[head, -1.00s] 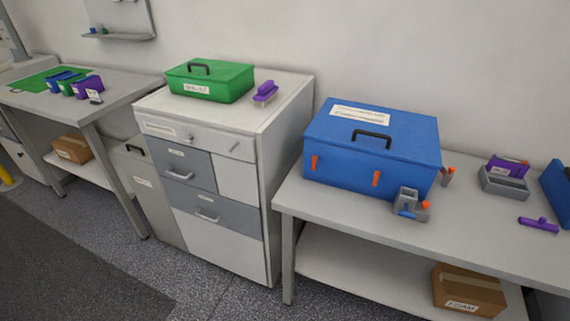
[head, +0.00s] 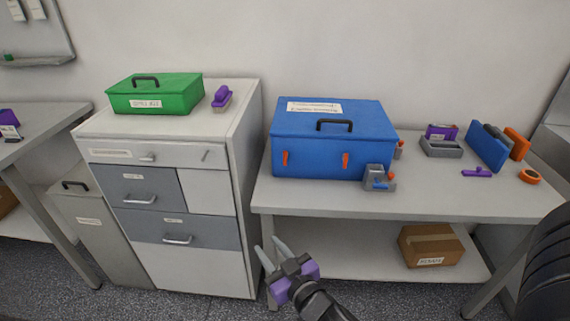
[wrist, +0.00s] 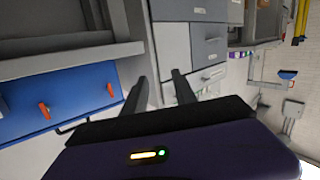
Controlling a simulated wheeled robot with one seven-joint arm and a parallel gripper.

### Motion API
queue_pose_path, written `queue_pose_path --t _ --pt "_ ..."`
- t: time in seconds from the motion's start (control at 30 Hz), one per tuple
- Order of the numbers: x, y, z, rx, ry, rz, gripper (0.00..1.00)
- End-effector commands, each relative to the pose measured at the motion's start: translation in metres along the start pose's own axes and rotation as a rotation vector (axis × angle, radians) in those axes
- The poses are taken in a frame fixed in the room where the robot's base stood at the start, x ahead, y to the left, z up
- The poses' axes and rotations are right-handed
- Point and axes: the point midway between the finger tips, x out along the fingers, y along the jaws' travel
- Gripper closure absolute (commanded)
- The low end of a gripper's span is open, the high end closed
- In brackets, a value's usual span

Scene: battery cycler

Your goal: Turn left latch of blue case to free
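The blue case (head: 316,152) stands closed on the right-hand table, with a black handle (head: 334,125) and a white label on its lid. Two orange latches are on its front: the left latch (head: 285,158) and the right latch (head: 345,161), both roughly upright. In the wrist view the case (wrist: 62,100) shows sideways at the left, with both latches, one (wrist: 44,110) and the other (wrist: 110,90). My gripper (head: 268,255) is low in front of the table's left leg, below and apart from the case. Its fingers are spread with nothing between them, as the wrist view (wrist: 160,84) also shows.
A grey holder (head: 378,180) stands at the case's front right corner. The table's front edge (head: 330,212) lies between my gripper and the case. A drawer cabinet (head: 215,235) with a green case (head: 155,95) stands left. A cardboard box (head: 430,246) sits on the lower shelf.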

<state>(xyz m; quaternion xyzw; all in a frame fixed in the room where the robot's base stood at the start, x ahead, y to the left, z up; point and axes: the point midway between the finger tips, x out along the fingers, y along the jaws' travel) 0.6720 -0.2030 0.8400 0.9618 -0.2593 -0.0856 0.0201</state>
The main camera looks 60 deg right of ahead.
Motion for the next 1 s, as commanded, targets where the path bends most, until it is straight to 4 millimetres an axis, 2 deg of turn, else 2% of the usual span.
queue_pose_path --t 0.03,0.1,0.2,0.3,0.4,0.5,0.67,1.0 --pt "0.026 0.018 -0.008 0.012 0.022 0.061 0.67" --pt "0.055 0.043 -0.019 0.029 0.04 0.143 0.67" --pt "0.088 0.08 -0.038 0.057 0.07 0.252 0.67" --pt "0.11 0.113 -0.055 0.083 0.096 0.343 0.67" --pt "0.124 0.136 -0.069 0.102 0.117 0.406 0.67" --pt "0.13 0.15 -0.078 0.114 0.13 0.442 0.67" --pt "0.141 0.16 -0.084 0.118 0.135 0.458 0.67" --pt "0.185 0.182 -0.089 0.119 0.134 0.457 0.67"
